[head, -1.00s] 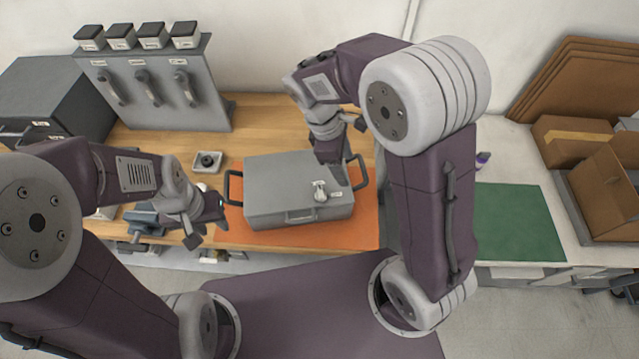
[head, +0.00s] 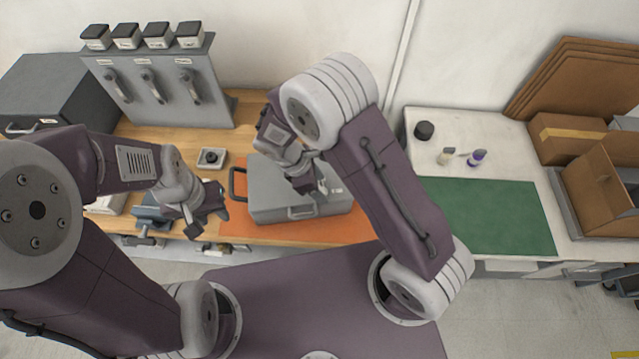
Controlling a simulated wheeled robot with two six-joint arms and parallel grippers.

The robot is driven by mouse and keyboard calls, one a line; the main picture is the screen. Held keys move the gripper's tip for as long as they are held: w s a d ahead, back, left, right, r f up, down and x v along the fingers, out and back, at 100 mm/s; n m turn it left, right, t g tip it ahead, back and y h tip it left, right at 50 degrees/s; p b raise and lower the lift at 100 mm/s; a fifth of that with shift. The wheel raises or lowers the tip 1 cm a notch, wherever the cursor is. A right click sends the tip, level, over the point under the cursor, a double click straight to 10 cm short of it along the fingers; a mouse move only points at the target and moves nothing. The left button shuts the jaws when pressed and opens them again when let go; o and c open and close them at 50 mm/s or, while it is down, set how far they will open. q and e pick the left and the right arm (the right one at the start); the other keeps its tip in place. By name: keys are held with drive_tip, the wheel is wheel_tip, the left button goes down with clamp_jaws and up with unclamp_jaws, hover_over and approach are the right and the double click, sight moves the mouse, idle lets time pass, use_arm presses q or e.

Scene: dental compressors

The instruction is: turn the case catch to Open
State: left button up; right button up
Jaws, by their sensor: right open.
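The grey case (head: 268,193) lies closed on the orange mat (head: 352,233) on the wooden bench. Its catch (head: 322,187) is a small pale piece on the lid, partly hidden by my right gripper; its setting cannot be read. My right gripper (head: 306,190) is open and points down over the lid, just left of the catch. Whether it touches the catch cannot be told. My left gripper (head: 208,224) hangs left of the case in front of the bench, apart from it; its jaws are not clear.
A grey panel with several levers (head: 160,85) stands at the back left. A blue vise (head: 150,213) is at the bench's front left. A green mat (head: 495,217) and cartons (head: 565,140) are at the right.

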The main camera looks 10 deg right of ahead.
drive_tip(key=shift+d, duration=0.1)
clamp_jaws()
drive_tip(key=shift+m, duration=0.3)
drive_tip(key=m+g+p, duration=0.1)
drive_tip(key=m, duration=0.1)
drive_tip(key=shift+w+m, duration=0.15)
drive_tip(key=shift+m, duration=0.15)
drive_tip(key=m+g, duration=0.1)
drive_tip(key=m, duration=0.1)
drive_tip(key=m+g+y+p, duration=0.1)
drive_tip(key=m, duration=0.2)
drive_tip(key=shift+w+m, duration=0.1)
drive_tip(key=shift+m, duration=0.2)
drive_tip(key=m+y, duration=0.1)
drive_tip(key=m, duration=0.3)
drive_tip(key=shift+d+g+y, duration=0.2)
drive_tip(key=shift+g+y, duration=0.2)
drive_tip(key=shift+w+d+m+y+p, duration=0.1)
drive_tip(key=shift+m+y+p, duration=0.45)
drive_tip(key=shift+m, duration=1.95)
drive_tip(key=shift+y, duration=0.45)
